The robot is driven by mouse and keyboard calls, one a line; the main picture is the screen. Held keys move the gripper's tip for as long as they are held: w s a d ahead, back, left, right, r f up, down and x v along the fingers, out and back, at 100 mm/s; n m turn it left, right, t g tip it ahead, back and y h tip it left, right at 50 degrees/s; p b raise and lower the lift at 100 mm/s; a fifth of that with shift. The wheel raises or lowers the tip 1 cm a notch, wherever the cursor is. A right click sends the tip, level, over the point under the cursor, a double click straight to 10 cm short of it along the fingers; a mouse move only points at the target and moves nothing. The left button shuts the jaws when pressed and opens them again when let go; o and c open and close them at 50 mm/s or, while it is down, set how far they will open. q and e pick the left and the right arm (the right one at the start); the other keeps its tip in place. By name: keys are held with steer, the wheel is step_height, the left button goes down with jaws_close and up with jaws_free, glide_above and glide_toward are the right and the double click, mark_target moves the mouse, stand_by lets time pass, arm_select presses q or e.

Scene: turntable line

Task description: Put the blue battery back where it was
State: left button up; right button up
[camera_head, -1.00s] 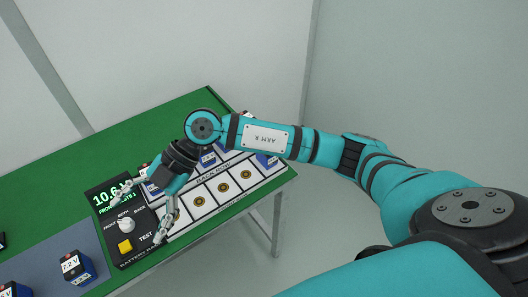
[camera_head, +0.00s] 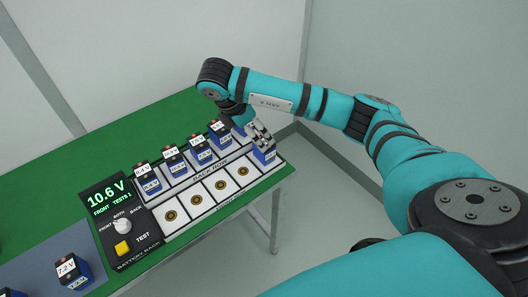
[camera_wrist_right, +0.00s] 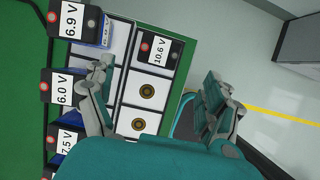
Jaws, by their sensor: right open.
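A blue battery (camera_head: 264,152) with a white label stands in the right end slot of the front row of the battery rack (camera_head: 206,225). In the wrist view this battery (camera_wrist_right: 158,55) reads 10.6 V. My right gripper (camera_head: 258,135) is open and empty at this battery. In the wrist view the open fingers of the right gripper (camera_wrist_right: 158,75) are spread to either side, apart from the battery. The other front-row slots are empty and show round contacts. Several blue batteries, such as one (camera_head: 202,150), stand in the back row. My left gripper is out of view.
The display (camera_head: 107,195) reads 10.6 V, FRONT, TESTS 1. A white knob (camera_head: 122,226) and a yellow test button (camera_head: 122,247) are below it. A 7.2 V battery (camera_head: 75,272) stands on the grey mat at left. The green table (camera_head: 60,185) is clear behind the rack.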

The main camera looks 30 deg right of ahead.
mark_target(264, 142)
steer(key=p+x, duration=0.1)
steer(key=x, duration=0.3)
steer(key=shift+d+f, duration=0.2)
steer(key=shift+f, duration=0.05)
steer(key=p+x, duration=0.1)
steer(key=x, duration=0.2)
steer(key=shift+w+d+f, duration=0.1)
steer(key=shift+d+f, duration=0.15)
steer(key=shift+d, duration=0.05)
steer(key=shift+d+f, duration=0.15)
steer(key=shift+f, duration=0.3)
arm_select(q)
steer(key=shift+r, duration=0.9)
arm_select(e)
steer(key=shift+c, duration=0.2)
steer(key=shift+w+r, duration=0.1)
steer(key=c, duration=1.7)
